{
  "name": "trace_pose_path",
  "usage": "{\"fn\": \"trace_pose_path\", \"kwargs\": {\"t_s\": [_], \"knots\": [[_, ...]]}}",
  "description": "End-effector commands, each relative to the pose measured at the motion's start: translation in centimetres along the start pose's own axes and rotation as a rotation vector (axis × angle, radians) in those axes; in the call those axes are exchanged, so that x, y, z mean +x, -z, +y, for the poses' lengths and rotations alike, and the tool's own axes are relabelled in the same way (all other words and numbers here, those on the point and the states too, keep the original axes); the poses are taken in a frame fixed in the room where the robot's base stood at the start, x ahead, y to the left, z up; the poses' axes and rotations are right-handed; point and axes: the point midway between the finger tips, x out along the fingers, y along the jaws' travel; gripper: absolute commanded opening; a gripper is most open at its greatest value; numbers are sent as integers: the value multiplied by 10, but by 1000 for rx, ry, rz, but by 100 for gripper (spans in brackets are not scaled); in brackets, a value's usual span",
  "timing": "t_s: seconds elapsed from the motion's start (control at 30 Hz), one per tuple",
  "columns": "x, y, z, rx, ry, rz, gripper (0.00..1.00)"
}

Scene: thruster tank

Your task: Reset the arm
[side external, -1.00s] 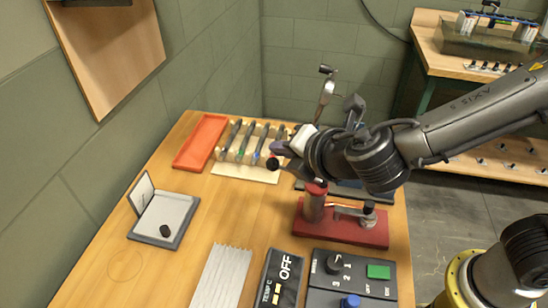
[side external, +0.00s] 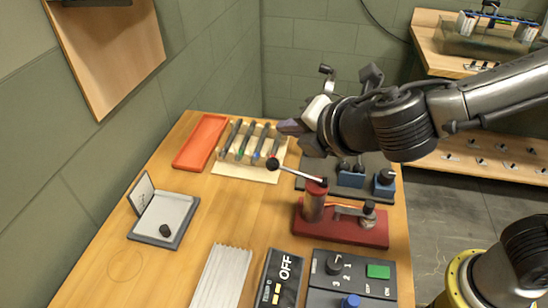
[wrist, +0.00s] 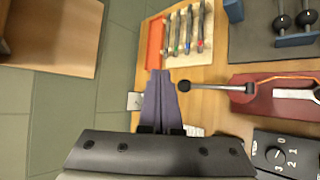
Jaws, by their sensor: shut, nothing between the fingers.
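My gripper (side external: 290,127) is raised above the table at its back part, beside the lever and clear of it in the side view. In the wrist view its two dark fingers (wrist: 159,78) lie together, with nothing between them. The lever arm with a black ball knob (side external: 273,164) tops a red cylinder on a red base (side external: 345,229). The lever (wrist: 215,87) also shows in the wrist view, its knob just right of the fingers; I cannot tell the height gap between them.
An orange tray (side external: 200,142) and a rack of several tools (side external: 248,150) stand at the back left. A dark plate with blue blocks (side external: 350,178) lies behind the red base. A control panel (side external: 352,278), display box (side external: 279,277) and scale-like tray (side external: 165,218) are nearer.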

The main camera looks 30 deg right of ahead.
Motion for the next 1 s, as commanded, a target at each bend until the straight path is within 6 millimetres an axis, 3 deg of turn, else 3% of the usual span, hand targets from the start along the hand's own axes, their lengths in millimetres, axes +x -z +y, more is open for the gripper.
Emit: {"fn": "trace_pose_path", "kwargs": {"t_s": [0.37,0.47,0.57,0.7,0.8,0.9,1.0], "knots": [[3,-6,-1,10,6,-12,0],[6,-37,1,64,8,-55,0],[-1,-93,-2,176,15,-128,0],[-28,-176,-46,468,92,-238,0],[-60,-215,-94,748,157,-307,0],[-96,-230,-147,1071,219,-362,0],[-125,-220,-190,1391,271,-384,0]]}}
